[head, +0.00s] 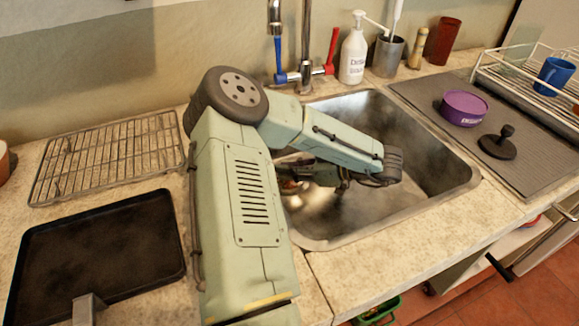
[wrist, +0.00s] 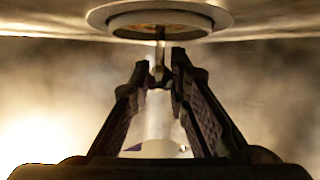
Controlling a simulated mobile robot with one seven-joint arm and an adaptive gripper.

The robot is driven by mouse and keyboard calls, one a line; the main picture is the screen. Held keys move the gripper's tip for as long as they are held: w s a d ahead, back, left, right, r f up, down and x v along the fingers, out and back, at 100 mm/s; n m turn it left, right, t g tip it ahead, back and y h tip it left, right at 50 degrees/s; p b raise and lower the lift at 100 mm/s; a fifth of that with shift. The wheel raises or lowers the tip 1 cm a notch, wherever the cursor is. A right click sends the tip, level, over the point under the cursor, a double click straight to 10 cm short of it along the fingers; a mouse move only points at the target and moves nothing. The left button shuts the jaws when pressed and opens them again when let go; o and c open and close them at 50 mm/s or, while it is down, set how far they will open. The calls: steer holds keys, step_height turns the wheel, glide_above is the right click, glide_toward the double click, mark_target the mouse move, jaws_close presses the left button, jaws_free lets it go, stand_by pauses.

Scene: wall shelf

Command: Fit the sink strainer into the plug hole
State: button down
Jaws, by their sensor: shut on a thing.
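My gripper (wrist: 162,70) reaches down into the steel sink (head: 425,150). Its fingertips are close together on the thin upright stem of the sink strainer (wrist: 160,48). The strainer's round part is at the top edge of the wrist view, at the pale ring of the plug hole (wrist: 225,18). The cut-off picture does not show whether the strainer sits flush in the hole or just over it. In the head view my own arm hides most of the gripper, the strainer and the hole.
A tap (head: 306,70) with blue and red handles stands behind the sink. A purple bowl (head: 464,107) and a black knobbed disc (head: 498,146) are on the grey ribbed mat (head: 545,165) at right. A wire rack (head: 110,155) and black tray (head: 95,255) lie at left.

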steer(key=shift+f, duration=0.35)
steer(key=c, duration=1.4)
jaws_free()
steer(key=shift+c, duration=0.2)
steer(key=v, duration=1.2)
steer(key=shift+s+r, duration=0.1)
